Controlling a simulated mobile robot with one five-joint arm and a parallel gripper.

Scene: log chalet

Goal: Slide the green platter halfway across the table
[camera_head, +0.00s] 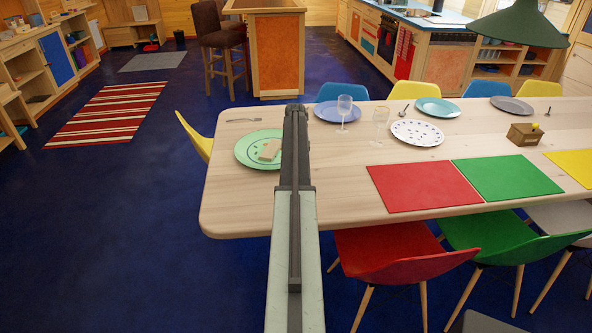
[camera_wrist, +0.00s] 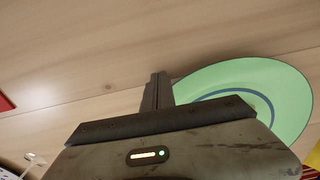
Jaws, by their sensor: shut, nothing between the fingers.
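The green platter (camera_head: 246,147) lies flat near the left end of the wooden table (camera_head: 240,205). A small beige block rests on it, and my arm hides part of its right side. In the wrist view the platter (camera_wrist: 290,90) shows at the right, pale green with a dark blue ring, partly hidden by my gripper body. My gripper (camera_wrist: 158,77) is shut and empty. Its fingers appear close beside the platter's rim; I cannot tell whether they touch. In the head view my arm hides the fingertips.
A fork (camera_head: 243,120) lies behind the platter. To the right stand a blue plate (camera_head: 325,112), a wine glass (camera_head: 344,106), a clear glass (camera_head: 380,125) and a spotted plate (camera_head: 417,133). A red placemat (camera_head: 424,186) lies at the front. Bare wood lies between arm and placemat.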

